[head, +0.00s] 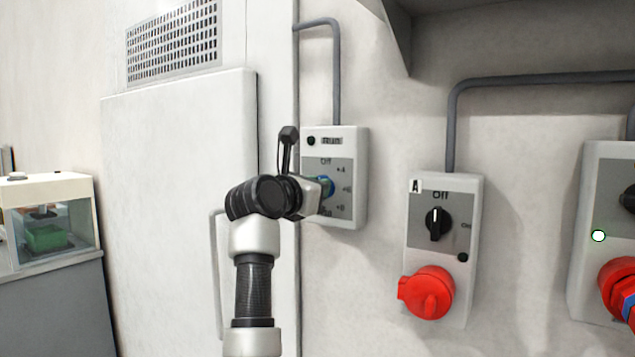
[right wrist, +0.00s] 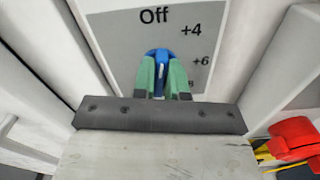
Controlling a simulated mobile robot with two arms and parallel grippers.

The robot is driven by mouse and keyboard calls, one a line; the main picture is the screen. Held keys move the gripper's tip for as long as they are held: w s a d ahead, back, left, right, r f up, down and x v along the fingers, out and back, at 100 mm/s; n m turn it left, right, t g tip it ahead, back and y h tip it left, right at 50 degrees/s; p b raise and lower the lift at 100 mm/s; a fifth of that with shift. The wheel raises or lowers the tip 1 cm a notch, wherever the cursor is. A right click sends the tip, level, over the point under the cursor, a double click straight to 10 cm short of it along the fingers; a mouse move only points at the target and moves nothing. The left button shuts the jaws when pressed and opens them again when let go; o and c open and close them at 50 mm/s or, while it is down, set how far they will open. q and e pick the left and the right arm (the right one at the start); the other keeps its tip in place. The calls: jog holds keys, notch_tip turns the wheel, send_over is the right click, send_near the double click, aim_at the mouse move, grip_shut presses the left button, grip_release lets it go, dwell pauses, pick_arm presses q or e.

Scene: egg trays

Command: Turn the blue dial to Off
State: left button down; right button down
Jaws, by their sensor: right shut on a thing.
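The blue dial (right wrist: 161,55) is on the grey face plate of a white control box (head: 350,145) on the wall. In the right wrist view, "Off" is printed above the dial, with +4 and +6 down the right side. My right gripper (right wrist: 162,78) has its green fingers shut on the dial, one on each side. In the head view the gripper (head: 321,188) reaches the box from the left and covers part of the dial (head: 328,185). I cannot tell exactly where the dial points. My left gripper is not in view.
A switch box (head: 470,230) marked A, with a black knob (head: 438,223) and red socket (head: 428,293), hangs to the right. Another box (head: 590,270) is at the right edge. A white door panel (head: 180,180) stands to the left.

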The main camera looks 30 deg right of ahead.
jog(key=shift+n+p, duration=0.4)
jog(key=shift+n, duration=0.6)
jog(key=c, duration=1.2)
grip_release()
jog(key=shift+o, duration=0.2)
jog(key=shift+a, duration=0.15)
